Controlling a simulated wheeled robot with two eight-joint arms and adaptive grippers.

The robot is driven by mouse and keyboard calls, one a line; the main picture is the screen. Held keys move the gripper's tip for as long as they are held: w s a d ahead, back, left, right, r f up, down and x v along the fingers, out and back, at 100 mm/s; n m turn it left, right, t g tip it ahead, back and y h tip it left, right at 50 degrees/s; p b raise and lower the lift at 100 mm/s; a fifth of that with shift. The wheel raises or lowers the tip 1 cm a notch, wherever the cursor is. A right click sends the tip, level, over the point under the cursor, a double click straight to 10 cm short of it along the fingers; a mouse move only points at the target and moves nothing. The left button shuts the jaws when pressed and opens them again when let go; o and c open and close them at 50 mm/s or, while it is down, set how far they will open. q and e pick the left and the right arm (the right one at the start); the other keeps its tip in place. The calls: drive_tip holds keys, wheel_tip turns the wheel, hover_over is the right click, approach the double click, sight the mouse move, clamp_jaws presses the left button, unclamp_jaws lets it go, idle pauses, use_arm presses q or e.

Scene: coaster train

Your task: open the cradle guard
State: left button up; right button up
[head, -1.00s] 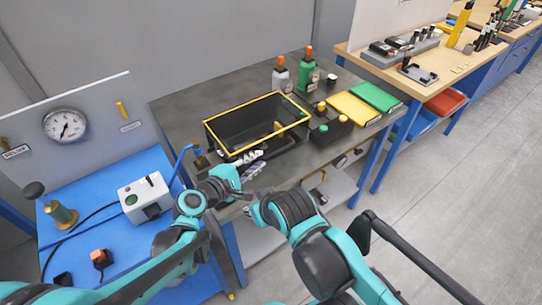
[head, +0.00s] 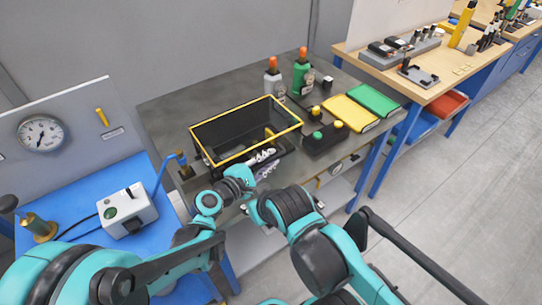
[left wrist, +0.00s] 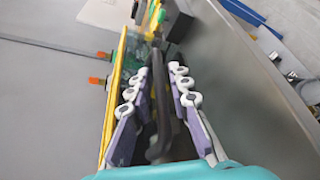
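The cradle guard is a dark see-through box with a yellow rim (head: 222,117), standing on the grey bench in the head view. Its yellow edge (left wrist: 112,112) runs along the left side of the left wrist view. My left gripper (head: 266,162) is at the guard's near side, with white and purple fingers. In the left wrist view my left gripper (left wrist: 161,72) has its fingers apart. A dark bar (left wrist: 160,110) lies between them, with gaps on both sides. Contact with the bar cannot be told. My right arm reaches toward the bench front, but its gripper is not visible.
A black button box (head: 325,139) with green and yellow buttons sits right of the guard. Two bottles (head: 303,75) with orange tops stand behind it. Yellow (head: 350,113) and green (head: 374,99) trays lie farther right. A blue bench with a grey control box (head: 127,209) is at left.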

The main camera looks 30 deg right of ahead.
use_arm(q)
drive_tip(key=shift+s+a, duration=0.1)
drive_tip(key=shift+a, duration=0.05)
clamp_jaws()
drive_tip(key=shift+r, duration=0.15)
